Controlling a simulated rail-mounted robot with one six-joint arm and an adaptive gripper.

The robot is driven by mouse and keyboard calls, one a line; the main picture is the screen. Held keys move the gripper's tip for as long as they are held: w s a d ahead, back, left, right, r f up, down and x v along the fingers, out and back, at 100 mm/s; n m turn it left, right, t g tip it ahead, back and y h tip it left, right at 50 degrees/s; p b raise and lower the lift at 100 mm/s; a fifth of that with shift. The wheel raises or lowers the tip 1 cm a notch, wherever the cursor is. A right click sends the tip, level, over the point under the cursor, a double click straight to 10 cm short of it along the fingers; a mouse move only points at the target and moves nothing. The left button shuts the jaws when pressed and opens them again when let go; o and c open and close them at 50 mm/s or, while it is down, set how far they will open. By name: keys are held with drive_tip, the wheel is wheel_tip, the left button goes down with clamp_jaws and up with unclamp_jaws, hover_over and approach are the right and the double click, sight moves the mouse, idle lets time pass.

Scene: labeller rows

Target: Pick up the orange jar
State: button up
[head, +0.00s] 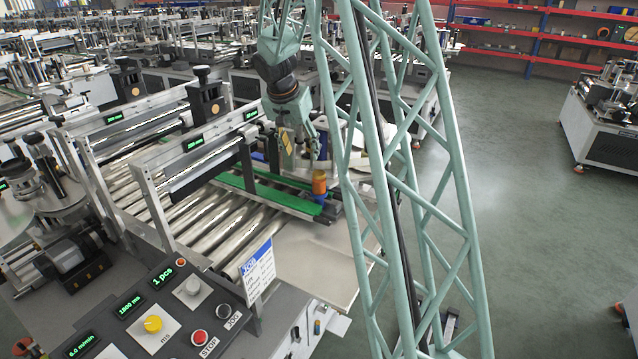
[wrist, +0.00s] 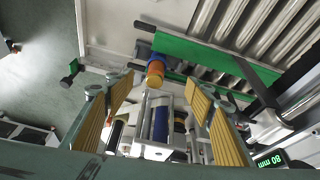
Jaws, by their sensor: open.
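The orange jar (head: 319,182) stands at the near right end of the green-edged conveyor in the head view. In the wrist view the jar (wrist: 155,74) shows between and beyond the fingertips, with a yellowish end towards the camera and a blue part beside it. My gripper (head: 301,152) hangs just above and to the left of the jar in the head view. In the wrist view my gripper (wrist: 158,92) has its ribbed yellow-padded fingers wide apart, with nothing between the pads. I cannot tell the exact gap to the jar.
Green guide rails (head: 272,197) run along the conveyor beside the jar. Shiny rollers (head: 205,212) lie to the left. A bare plate (head: 315,262) and a control panel (head: 150,318) with a white sign (head: 258,270) are nearer. Open floor (head: 520,200) lies to the right.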

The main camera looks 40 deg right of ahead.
drive_tip(key=m+p, duration=0.2)
approach(318, 175)
drive_tip(key=shift+w+d+f, duration=0.1)
drive_tip(key=shift+w+f, duration=0.05)
drive_tip(key=shift+w, duration=0.3)
drive_tip(key=shift+f, duration=0.1)
drive_tip(key=shift+x, duration=4.25)
drive_tip(key=shift+s+f, duration=0.1)
drive_tip(key=shift+s, duration=0.05)
drive_tip(key=shift+p+x, duration=0.8)
drive_tip(key=shift+x, duration=1.75)
drive_tip(key=shift+s, duration=0.1)
drive_tip(key=shift+c, duration=0.5)
drive_tip(key=c, duration=1)
drive_tip(key=shift+r, duration=0.2)
